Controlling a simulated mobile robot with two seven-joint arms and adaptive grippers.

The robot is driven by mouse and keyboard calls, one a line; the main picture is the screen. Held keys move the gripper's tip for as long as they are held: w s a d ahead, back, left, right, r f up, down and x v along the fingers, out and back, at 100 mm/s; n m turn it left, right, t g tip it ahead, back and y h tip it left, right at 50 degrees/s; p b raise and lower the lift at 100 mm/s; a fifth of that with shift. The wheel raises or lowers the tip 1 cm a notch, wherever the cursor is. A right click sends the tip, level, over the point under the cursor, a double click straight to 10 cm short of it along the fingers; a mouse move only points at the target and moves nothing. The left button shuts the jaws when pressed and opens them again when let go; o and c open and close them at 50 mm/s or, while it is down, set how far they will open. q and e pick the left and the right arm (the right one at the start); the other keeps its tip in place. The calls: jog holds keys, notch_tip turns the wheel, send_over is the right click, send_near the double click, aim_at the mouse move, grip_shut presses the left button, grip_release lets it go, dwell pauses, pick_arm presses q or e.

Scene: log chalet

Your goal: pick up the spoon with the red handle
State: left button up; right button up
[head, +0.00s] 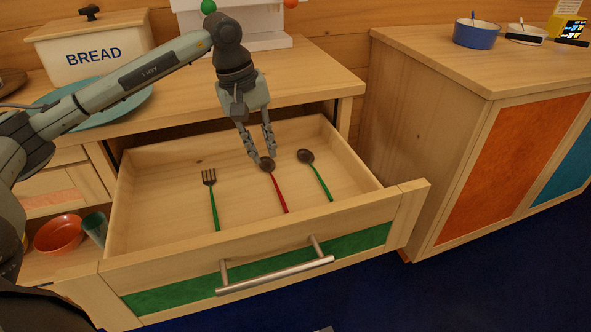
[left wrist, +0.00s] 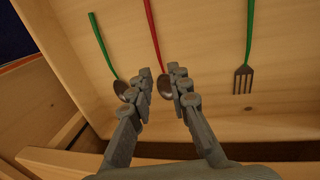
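The spoon with the red handle (head: 278,194) lies in the open drawer (head: 147,192), between a green-handled fork (head: 212,197) and a green-handled spoon (head: 316,176). My left gripper (head: 262,160) points down into the drawer at the bowl of the red-handled spoon. In the left wrist view the red handle (left wrist: 153,35) runs up and away, and its bowl shows between the open fingers of the left gripper (left wrist: 160,82). The fingers look apart and hold nothing. The green-handled spoon (left wrist: 103,45) is close beside one finger. My right gripper is not in view.
The drawer's front panel with a metal handle (head: 276,275) faces me. A bread box (head: 92,47) and a teal plate (head: 127,108) stand on the counter above. At right a cabinet carries a blue bowl (head: 476,34). An orange bowl (head: 58,236) sits left of the drawer.

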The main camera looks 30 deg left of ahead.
aim_at(274, 180)
pick_arm(q)
jog(key=f, duration=0.2)
jog(key=w+f, duration=0.1)
jog(key=f, duration=0.2)
jog(key=d+f+p, duration=0.1)
jog(key=f, duration=0.1)
jog(key=shift+w+f, duration=0.2)
jog(key=shift+f, duration=0.2)
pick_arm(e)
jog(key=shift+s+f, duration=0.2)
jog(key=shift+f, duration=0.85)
pick_arm(q)
jog(key=shift+c, duration=0.6)
grip_shut()
